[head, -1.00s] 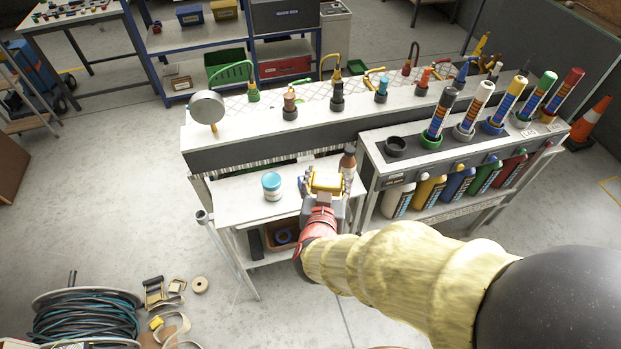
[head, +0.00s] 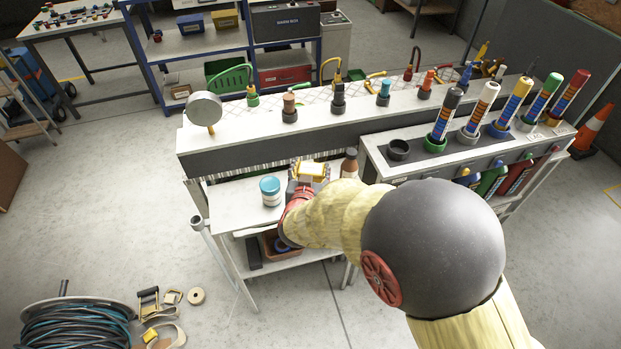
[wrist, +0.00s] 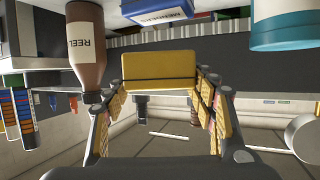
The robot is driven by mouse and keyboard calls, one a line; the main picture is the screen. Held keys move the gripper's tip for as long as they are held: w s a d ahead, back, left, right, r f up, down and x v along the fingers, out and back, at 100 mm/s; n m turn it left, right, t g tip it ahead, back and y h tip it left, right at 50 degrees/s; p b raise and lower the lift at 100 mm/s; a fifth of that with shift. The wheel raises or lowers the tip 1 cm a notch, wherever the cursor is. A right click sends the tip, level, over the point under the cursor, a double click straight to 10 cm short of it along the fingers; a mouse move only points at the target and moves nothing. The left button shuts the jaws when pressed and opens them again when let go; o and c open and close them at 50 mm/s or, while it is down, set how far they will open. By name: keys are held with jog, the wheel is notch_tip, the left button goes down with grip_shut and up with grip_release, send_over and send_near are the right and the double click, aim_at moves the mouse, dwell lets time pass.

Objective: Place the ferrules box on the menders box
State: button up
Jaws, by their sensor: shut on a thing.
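My gripper (head: 305,182) is shut on a yellow box, taken to be the ferrules box (head: 312,171), over the small white bench shelf. In the wrist view, which looks upside down, the yellow box (wrist: 158,68) sits between the two fingers (wrist: 160,88); no label on it is readable.
A white jar with a teal lid (head: 270,191) stands left of my gripper on the shelf (head: 232,208). A brown bottle (head: 349,163) stands close on the right. A grey raised ledge (head: 260,150) runs behind. Bare shelf shows around the jar.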

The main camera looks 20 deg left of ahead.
jog(key=shift+w+a+f+b, duration=0.15)
jog(key=shift+f+b, duration=0.35)
jog(key=shift+f, duration=0.5)
jog(key=shift+w+a+f+b, duration=0.1)
jog(key=shift+w+f+b, duration=0.25)
jog(key=shift+f, duration=0.65)
jog(key=shift+s, duration=0.1)
jog(key=shift+f, duration=0.15)
jog(key=o, duration=1.3)
jog(key=shift+s+r, duration=0.1)
jog(key=shift+r, duration=0.1)
jog(key=p+v, duration=0.3)
jog(key=v, duration=0.9)
